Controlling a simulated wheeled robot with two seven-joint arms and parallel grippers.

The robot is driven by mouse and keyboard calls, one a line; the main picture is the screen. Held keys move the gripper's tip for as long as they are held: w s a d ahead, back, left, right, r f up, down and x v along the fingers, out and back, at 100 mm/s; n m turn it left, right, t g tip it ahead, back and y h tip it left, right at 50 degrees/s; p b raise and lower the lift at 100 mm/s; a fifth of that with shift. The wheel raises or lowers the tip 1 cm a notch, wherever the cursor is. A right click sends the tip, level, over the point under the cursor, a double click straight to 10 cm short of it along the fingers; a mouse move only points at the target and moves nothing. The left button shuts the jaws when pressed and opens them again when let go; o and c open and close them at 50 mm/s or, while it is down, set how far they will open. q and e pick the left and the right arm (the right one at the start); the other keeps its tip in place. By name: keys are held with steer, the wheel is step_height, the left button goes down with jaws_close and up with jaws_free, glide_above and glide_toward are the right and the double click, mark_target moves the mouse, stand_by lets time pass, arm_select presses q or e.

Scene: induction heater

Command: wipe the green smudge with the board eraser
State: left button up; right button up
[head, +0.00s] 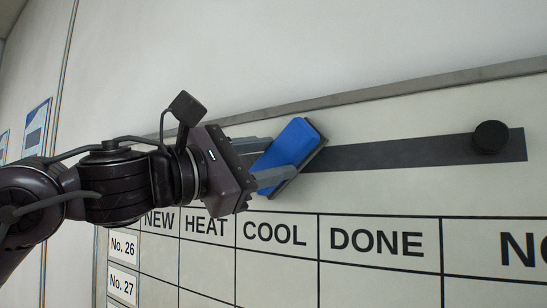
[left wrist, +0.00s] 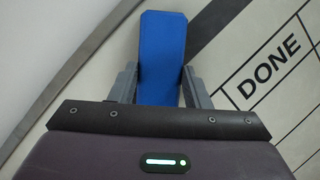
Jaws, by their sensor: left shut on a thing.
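The board eraser (head: 290,150) is blue with a dark underside. My left gripper (head: 265,160) is shut on it, one finger on each side, and holds it tilted near the upper part of the whiteboard. In the left wrist view the eraser (left wrist: 162,58) sits between the two fingers of the left gripper (left wrist: 160,88). The eraser is in front of the dark strip on the board; I cannot tell whether it touches the strip. No green smudge shows in either view. My right gripper is not in view.
The whiteboard (head: 380,195) has a grey top frame (head: 400,88) and a printed table with NEW, HEAT, COOL and DONE. A dark strip (head: 420,152) crosses its upper part, with a black round knob (head: 490,137) at its right. Blue-and-white posters (head: 36,128) hang at far left.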

arm_select(q)
steer(key=shift+s+d+r, duration=0.1)
steer(key=shift+s+d, duration=0.25)
steer(key=shift+d, duration=0.15)
steer(key=shift+s+d, duration=0.45)
steer(key=shift+d, duration=0.15)
steer(key=shift+s+d, duration=0.4)
steer(key=shift+d, duration=0.2)
steer(key=shift+s+d, duration=0.7)
steer(key=shift+d, duration=0.3)
steer(key=shift+s+d, duration=0.75)
steer(key=shift+d, duration=0.2)
steer(key=shift+s+d, duration=0.7)
steer(key=shift+d, duration=0.3)
steer(key=shift+s+d, duration=0.1)
steer(key=shift+d, duration=0.05)
steer(key=shift+b, duration=0.4)
steer(key=shift+w+a+b, duration=0.2)
steer(key=shift+w+a, duration=0.7)
steer(key=shift+a, duration=0.35)
steer(key=shift+w+a+b, duration=0.15)
steer(key=shift+w+a, duration=0.75)
steer(key=shift+a, duration=0.3)
steer(key=shift+w+a, duration=0.65)
steer(key=shift+a, duration=0.25)
steer(key=shift+w+a, duration=0.65)
steer(key=shift+a, duration=0.2)
steer(key=shift+w+a, duration=0.4)
steer(key=shift+a, duration=0.25)
